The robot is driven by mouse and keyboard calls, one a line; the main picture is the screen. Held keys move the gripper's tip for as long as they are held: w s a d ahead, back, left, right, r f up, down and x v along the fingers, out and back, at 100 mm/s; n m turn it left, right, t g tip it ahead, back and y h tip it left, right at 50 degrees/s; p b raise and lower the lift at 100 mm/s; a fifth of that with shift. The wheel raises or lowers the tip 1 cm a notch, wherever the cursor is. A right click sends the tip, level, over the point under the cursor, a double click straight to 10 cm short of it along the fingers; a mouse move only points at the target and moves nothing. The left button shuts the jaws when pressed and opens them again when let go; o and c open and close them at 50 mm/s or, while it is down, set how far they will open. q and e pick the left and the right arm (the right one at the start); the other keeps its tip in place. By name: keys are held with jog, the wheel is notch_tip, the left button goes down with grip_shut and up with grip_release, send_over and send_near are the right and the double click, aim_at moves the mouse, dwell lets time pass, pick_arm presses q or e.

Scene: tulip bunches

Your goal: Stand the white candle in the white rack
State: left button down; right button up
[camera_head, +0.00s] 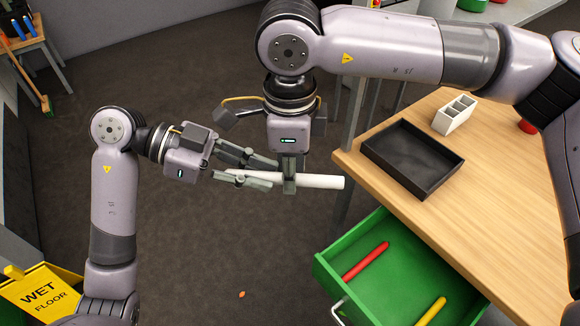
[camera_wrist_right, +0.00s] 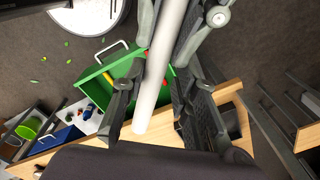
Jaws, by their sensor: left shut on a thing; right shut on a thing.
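The white candle (camera_head: 322,182) is held level in the air, left of the wooden table. My left gripper (camera_head: 272,174) is shut on its left end. My right gripper (camera_head: 289,186) comes from above and is shut on it nearer the middle; the candle's right end sticks out free. In the right wrist view the candle (camera_wrist_right: 160,70) runs between the fingers. The white rack (camera_head: 455,114), a small block with open compartments, stands on the table behind the black tray, apart from both grippers.
The black tray (camera_head: 437,182) lies empty on the wooden table (camera_head: 500,220). Below, an open green drawer (camera_head: 381,290) holds a red candle (camera_head: 365,261) and a yellow candle (camera_head: 431,311). A yellow wet-floor sign (camera_head: 42,297) stands at lower left. Table space right of the tray is clear.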

jog(key=o, duration=1)
jog(key=shift+s+a, duration=0.1)
jog(key=shift+s, duration=0.05)
jog(key=shift+c, duration=0.2)
